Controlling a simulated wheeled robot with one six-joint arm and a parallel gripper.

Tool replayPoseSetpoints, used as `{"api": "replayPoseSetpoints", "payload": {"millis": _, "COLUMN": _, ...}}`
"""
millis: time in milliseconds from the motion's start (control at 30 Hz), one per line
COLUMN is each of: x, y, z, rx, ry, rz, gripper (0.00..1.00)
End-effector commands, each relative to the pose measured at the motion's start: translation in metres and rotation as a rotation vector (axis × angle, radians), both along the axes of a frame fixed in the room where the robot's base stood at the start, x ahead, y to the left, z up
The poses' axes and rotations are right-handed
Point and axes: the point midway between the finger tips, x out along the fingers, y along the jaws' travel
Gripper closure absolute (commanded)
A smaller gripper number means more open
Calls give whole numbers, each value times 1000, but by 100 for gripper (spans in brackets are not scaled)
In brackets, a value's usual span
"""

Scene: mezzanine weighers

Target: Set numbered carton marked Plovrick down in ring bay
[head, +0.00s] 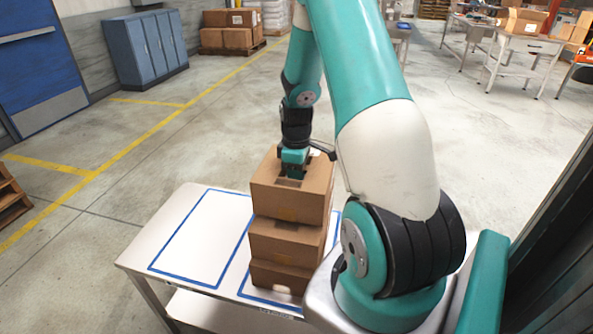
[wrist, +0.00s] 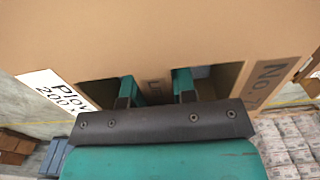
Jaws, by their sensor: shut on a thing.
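My gripper (head: 292,172) points down into the top of a brown carton (head: 288,203), with its fingers in the cut-out openings. In the wrist view the fingers (wrist: 156,88) are shut on the cardboard strip between two openings. That carton (wrist: 160,35) carries a white label (wrist: 62,90) with the partly hidden text "Plov" and "200 x", and a "No." marking. It is upright, directly above two more brown cartons, the middle one (head: 285,243) and the bottom one (head: 283,277). I cannot tell whether it touches the middle one. No ring marking is visible; the bays show as blue rectangles.
The white table (head: 140,255) has an empty blue-outlined bay (head: 200,238) left of the stack. The stack stands in the right outlined bay, partly hidden by my arm. Blue cabinets (head: 145,47), a carton pallet (head: 232,35) and workbenches (head: 520,45) stand farther back. Floor between is clear.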

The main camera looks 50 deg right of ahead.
Motion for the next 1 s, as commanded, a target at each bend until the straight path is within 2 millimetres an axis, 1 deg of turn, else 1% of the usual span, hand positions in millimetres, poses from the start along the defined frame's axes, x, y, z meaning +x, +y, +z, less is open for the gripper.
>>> {"api": "replayPoseSetpoints", "payload": {"millis": 33, "x": 0, "y": 0, "z": -5, "rx": -1, "ry": 0, "rz": 0, "gripper": 100}}
{"api": "replayPoseSetpoints", "payload": {"millis": 133, "x": 0, "y": 0, "z": -8, "rx": -1, "ry": 0, "rz": 0, "gripper": 100}}
{"api": "replayPoseSetpoints", "payload": {"millis": 600, "x": 0, "y": 0, "z": -9, "rx": -1, "ry": -1, "rz": 0, "gripper": 100}}
{"api": "replayPoseSetpoints", "payload": {"millis": 900, "x": 0, "y": 0, "z": -14, "rx": -1, "ry": -1, "rz": 0, "gripper": 100}}
{"api": "replayPoseSetpoints", "payload": {"millis": 933, "x": 0, "y": 0, "z": -13, "rx": -1, "ry": -1, "rz": 0, "gripper": 70}}
{"api": "replayPoseSetpoints", "payload": {"millis": 967, "x": 0, "y": 0, "z": -13, "rx": -1, "ry": -1, "rz": 0, "gripper": 63}}
{"api": "replayPoseSetpoints", "payload": {"millis": 1000, "x": 0, "y": 0, "z": -13, "rx": -1, "ry": -1, "rz": 0, "gripper": 54}}
